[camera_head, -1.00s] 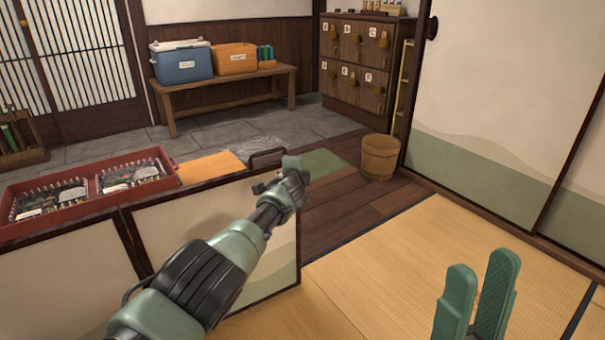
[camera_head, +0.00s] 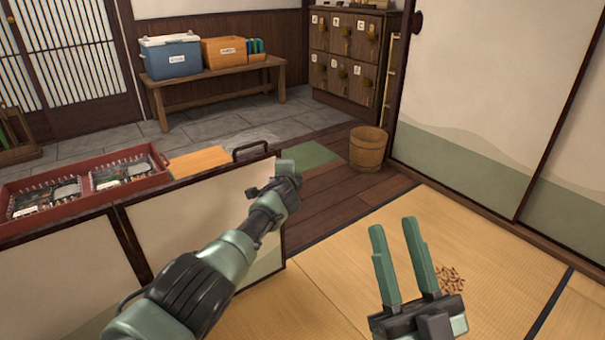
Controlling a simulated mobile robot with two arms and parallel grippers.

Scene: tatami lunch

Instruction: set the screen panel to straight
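The low folding screen stands at the left, with cream panels, dark frames and a pale green lower band. Its right panel (camera_head: 168,238) and left panel (camera_head: 60,275) meet at a dark joint, and their top edges run nearly in one line. A dark handle (camera_head: 250,148) rises at the right panel's top edge. My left gripper (camera_head: 286,166) is at the right panel's far end, near the handle; its fingers are too small and overlapped to read, and contact is unclear. My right gripper (camera_head: 396,245) is open and empty above the tatami, right of the screen.
A wooden bucket (camera_head: 368,148) stands by the sliding door (camera_head: 480,90). Small brown bits (camera_head: 450,280) lie on the tatami (camera_head: 340,265). A bench (camera_head: 215,88) and lockers (camera_head: 345,55) stand at the back.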

